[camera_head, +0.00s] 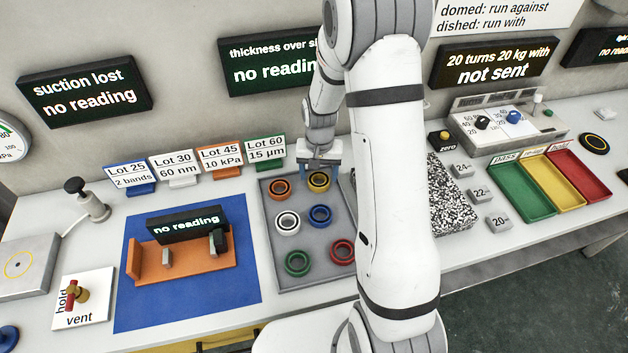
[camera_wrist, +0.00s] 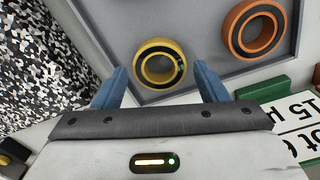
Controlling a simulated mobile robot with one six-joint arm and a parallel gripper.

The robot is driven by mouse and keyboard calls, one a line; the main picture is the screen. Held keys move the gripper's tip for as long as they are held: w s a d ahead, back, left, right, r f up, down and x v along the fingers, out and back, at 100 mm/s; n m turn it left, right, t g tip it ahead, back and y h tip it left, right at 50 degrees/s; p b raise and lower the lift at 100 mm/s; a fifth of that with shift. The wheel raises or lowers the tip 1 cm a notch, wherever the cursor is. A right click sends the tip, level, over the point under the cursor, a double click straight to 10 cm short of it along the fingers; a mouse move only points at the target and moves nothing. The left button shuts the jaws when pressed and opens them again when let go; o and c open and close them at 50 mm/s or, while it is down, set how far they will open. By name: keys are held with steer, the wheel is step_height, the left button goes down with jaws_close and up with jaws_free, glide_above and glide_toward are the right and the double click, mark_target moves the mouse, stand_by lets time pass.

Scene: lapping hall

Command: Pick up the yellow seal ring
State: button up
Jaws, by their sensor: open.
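The yellow seal ring (camera_head: 319,181) lies in the back right of the grey tray (camera_head: 287,271), beside the orange ring (camera_head: 280,189). In the wrist view the yellow ring (camera_wrist: 158,64) shows a black inner band and sits ahead of my gripper (camera_wrist: 162,80), between the lines of its two blue fingers. My gripper (camera_head: 320,165) is open and empty. In the head view it is just behind and above the yellow ring. Whether a finger touches the ring cannot be told.
White (camera_head: 287,223), blue (camera_head: 320,215), green (camera_head: 298,262) and red (camera_head: 342,252) rings share the tray. The green Lot 60 sign (camera_head: 266,150) stands close behind it. A speckled block (camera_head: 452,193) stands to the right. My arm hides the tray's right side.

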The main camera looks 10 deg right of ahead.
steer(key=shift+f, duration=0.95)
steer(key=c, duration=0.8)
steer(key=shift+r, duration=0.15)
